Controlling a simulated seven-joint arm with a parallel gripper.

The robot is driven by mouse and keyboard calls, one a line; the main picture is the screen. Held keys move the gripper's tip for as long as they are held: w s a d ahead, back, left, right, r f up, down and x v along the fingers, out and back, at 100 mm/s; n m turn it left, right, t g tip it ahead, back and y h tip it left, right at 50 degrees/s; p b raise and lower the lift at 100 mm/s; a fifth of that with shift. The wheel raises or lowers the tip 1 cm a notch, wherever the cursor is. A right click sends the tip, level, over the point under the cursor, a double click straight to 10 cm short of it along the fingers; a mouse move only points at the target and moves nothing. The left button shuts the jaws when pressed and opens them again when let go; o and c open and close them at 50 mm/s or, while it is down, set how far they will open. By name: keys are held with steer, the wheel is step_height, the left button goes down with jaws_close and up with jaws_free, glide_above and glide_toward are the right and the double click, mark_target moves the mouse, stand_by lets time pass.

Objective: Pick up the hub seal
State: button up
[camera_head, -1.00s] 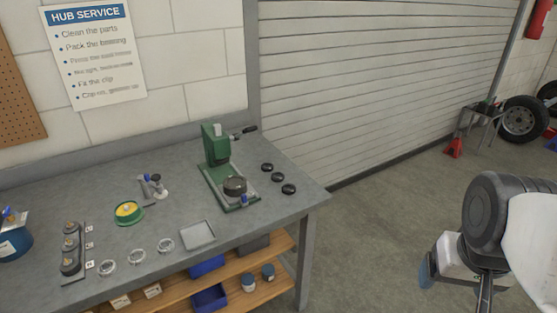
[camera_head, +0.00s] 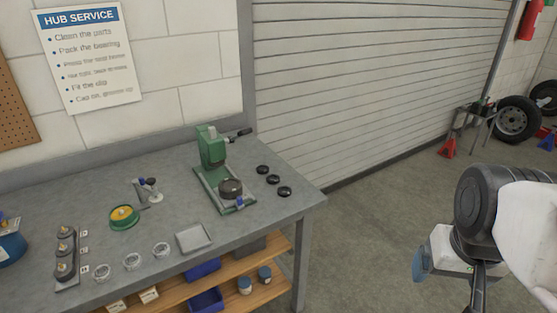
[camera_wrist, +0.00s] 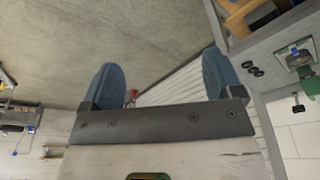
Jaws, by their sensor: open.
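Three small black round pieces (camera_head: 263,169) lie in a row on the workbench (camera_head: 300,202), right of the green press; they may be seals, but I cannot tell for sure. Which piece is the hub seal is not clear. My gripper (camera_wrist: 161,60) is open and empty, its two blue fingers wide apart. In the head view it hangs at the right, off the bench and over the floor. The wrist view shows two black pieces (camera_wrist: 252,69) at the right, away from the fingers.
The green press (camera_head: 214,160) holds a dark round part. A square tray (camera_head: 194,238), a green dish with yellow contents (camera_head: 124,217) and a dark holder (camera_head: 66,258) stand on the bench. A wooden shelf with blue bins (camera_head: 206,301) is below. Floor between bench and arm is clear.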

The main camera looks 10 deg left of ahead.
steer(key=w+a+r+n, duration=0.1)
steer(key=w+a+n, duration=0.35)
steer(key=w, duration=0.85)
steer(key=w+a+r+n+g, duration=0.1)
steer(key=w+a+n, duration=0.1)
steer(key=w+a, duration=0.8)
steer(key=w+a+r+n, duration=0.1)
steer(key=w+a+n, duration=0.2)
steer(key=w, duration=1.2)
steer(key=w+a+f+n, duration=0.2)
steer(key=w+a+f, duration=0.5)
steer(key=a, duration=0.3)
steer(key=w+a+f+n+g, duration=0.1)
steer(key=w+a+f+n, duration=0.2)
steer(key=w+a+f, duration=0.5)
steer(key=w+a+f+n, duration=0.3)
steer(key=w+a+f, duration=0.5)
steer(key=a, duration=0.4)
steer(key=shift+w+a+g, duration=0.25)
steer(key=shift+g, duration=0.05)
steer(key=shift+f, duration=0.1)
steer(key=shift+f, duration=1.15)
steer(key=shift+f, duration=0.15)
